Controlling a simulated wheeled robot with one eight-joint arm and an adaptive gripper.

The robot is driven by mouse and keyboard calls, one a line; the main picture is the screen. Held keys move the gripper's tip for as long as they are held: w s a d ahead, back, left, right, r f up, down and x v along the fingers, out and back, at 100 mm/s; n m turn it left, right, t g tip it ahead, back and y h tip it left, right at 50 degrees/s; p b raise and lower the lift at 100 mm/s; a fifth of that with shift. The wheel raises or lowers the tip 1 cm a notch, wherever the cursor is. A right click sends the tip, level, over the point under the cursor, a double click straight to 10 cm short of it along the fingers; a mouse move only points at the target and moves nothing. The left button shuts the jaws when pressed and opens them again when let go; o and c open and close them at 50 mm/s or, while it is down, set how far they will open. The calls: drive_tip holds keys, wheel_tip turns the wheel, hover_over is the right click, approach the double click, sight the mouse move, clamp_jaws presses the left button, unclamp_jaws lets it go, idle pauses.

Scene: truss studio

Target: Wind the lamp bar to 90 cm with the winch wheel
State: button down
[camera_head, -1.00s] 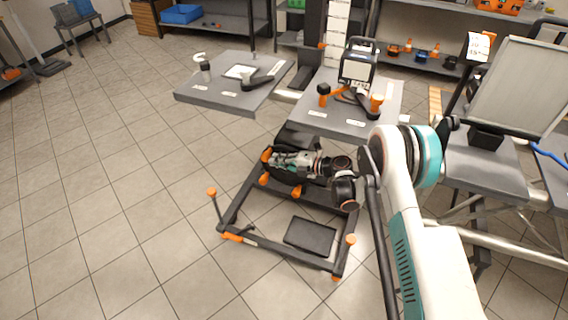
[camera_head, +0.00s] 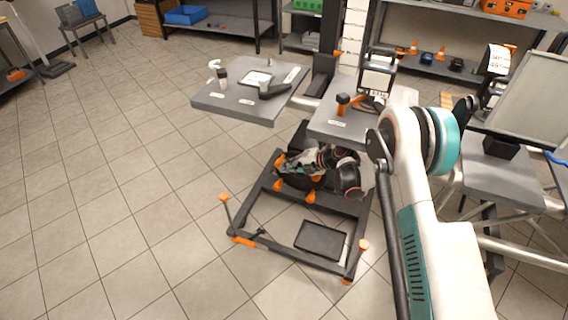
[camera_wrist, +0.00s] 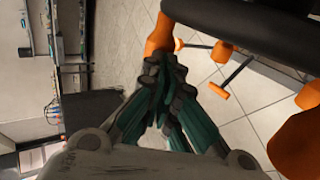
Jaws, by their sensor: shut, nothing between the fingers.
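The winch wheel is the dark round part with orange knobs (camera_head: 311,197), low on the black floor frame. In the wrist view its dark rim (camera_wrist: 250,22) crosses the top right, with orange knobs beside it. My gripper (camera_wrist: 165,65) has its teal fingers drawn together with nothing between them. Its tips lie next to an orange knob (camera_wrist: 160,35); I cannot tell whether they touch. In the head view my gripper (camera_head: 290,165) is over the wheel, and my wrist hides part of both. A pale marked post (camera_head: 351,35) stands behind. I cannot make out the lamp bar.
The black floor frame (camera_head: 300,262) has upright orange-tipped posts and a dark pad (camera_head: 320,239). Grey tables (camera_head: 240,105) and a boxy device with a screen (camera_head: 377,75) stand behind it. A grey table (camera_head: 500,175) stands right. The tiled floor at left is clear.

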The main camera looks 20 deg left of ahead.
drive_tip(key=shift+w+a+f+h, duration=0.1)
drive_tip(key=shift+a+f+h, duration=0.35)
drive_tip(key=shift+a, duration=0.3)
drive_tip(key=shift+a+f+h, duration=0.25)
drive_tip(key=shift+a+h, duration=0.3)
drive_tip(key=shift+a, duration=0.15)
